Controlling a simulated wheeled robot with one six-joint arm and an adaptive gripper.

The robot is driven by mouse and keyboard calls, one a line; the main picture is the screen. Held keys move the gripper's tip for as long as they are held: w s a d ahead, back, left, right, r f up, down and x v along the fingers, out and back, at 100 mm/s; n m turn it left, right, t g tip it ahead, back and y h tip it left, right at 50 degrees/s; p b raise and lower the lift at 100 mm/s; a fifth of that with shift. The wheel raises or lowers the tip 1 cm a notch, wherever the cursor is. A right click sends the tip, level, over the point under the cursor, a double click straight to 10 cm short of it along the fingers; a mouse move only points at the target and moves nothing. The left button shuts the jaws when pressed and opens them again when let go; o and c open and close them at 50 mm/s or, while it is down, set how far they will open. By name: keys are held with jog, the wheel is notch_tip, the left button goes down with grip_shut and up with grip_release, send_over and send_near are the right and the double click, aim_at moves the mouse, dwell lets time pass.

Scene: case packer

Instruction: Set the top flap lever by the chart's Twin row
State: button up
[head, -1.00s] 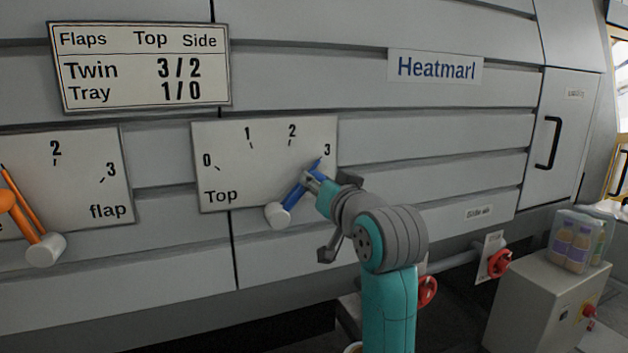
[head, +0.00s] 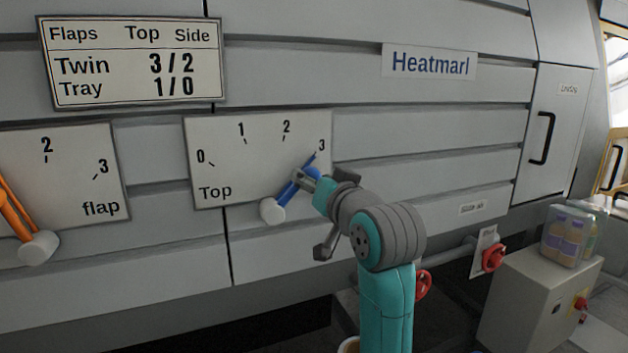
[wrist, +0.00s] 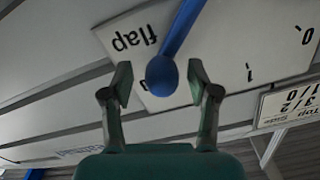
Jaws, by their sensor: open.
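The top flap lever (head: 285,195) is blue with a white hub, on a white dial plate (head: 235,170) marked 0 to 3. It tilts up and right, its tip at the 3 mark. The chart (head: 135,100) reads Twin 3/2 under Top and Side. My gripper (head: 308,180) is at the lever and covers part of it and the plate's lower right. In the wrist view, which is upside down, my open fingers (wrist: 160,84) stand on either side of the lever's round blue knob (wrist: 162,72), with visible gaps at both sides.
An orange lever (head: 15,210) on a second flap plate (head: 75,155) is at the left. Red valve handles (head: 493,258) and a grey control box (head: 540,305) with bottles on top are at the lower right. A door with a black handle (head: 542,138) is further right.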

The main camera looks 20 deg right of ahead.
jog(key=s, duration=1.1)
jog(key=shift+s, duration=0.25)
jog(key=shift+f, duration=0.15)
jog(key=s+a+f+g, duration=0.1)
jog(key=s+f, duration=0.1)
jog(key=f, duration=1.2)
jog(key=s+a+f, duration=0.1)
jog(key=s+f, duration=0.2)
jog(key=f, duration=1.1)
jog(key=s+a+f+n+g, duration=0.1)
jog(key=s+f, duration=0.7)
jog(key=s, duration=0.2)
jog(key=s+a+f+n, duration=0.1)
jog(key=s+f, duration=0.6)
jog(key=s, duration=0.3)
jog(key=s+f+n+g, duration=0.1)
jog(key=s, duration=1.4)
jog(key=shift+s+a+n, duration=0.3)
jog(key=shift+s+a, duration=0.1)
